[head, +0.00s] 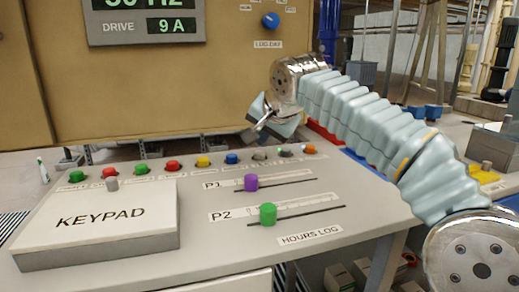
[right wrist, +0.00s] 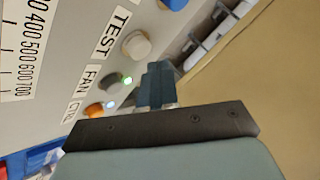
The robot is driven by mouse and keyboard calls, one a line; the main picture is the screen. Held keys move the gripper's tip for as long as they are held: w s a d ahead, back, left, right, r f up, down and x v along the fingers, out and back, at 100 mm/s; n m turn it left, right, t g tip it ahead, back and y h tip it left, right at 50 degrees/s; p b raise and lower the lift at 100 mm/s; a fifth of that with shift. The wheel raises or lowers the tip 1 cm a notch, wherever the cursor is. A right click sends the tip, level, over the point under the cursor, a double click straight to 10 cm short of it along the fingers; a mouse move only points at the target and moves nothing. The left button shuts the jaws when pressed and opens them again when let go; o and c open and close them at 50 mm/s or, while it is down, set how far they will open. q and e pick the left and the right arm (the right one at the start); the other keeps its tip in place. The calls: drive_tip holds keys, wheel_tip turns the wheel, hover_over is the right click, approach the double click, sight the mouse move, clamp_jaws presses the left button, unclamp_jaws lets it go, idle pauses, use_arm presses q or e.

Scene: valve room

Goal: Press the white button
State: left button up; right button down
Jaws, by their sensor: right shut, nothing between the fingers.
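The white button (right wrist: 136,45) is a round cap beside the TEST label in the right wrist view. It also shows in the head view (head: 260,156), in the back row of the console between the blue button and a small green light. My right gripper (head: 257,131) is shut and empty, above and behind that row. In the right wrist view its closed fingertips (right wrist: 156,82) appear just below and right of the white button; I cannot tell the exact gap. My left gripper is not in view.
A purple slider (head: 251,183), a green slider (head: 268,214) and a keypad box (head: 100,240) stand nearer. A tan cabinet (head: 150,95) rises behind.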

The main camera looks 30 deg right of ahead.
sight(262, 154)
wheel_tip(262, 154, up, 2)
drive_tip(key=shift+r+p, duration=0.2)
drive_tip(key=shift+p, duration=0.85)
drive_tip(key=shift+r, duration=1.3)
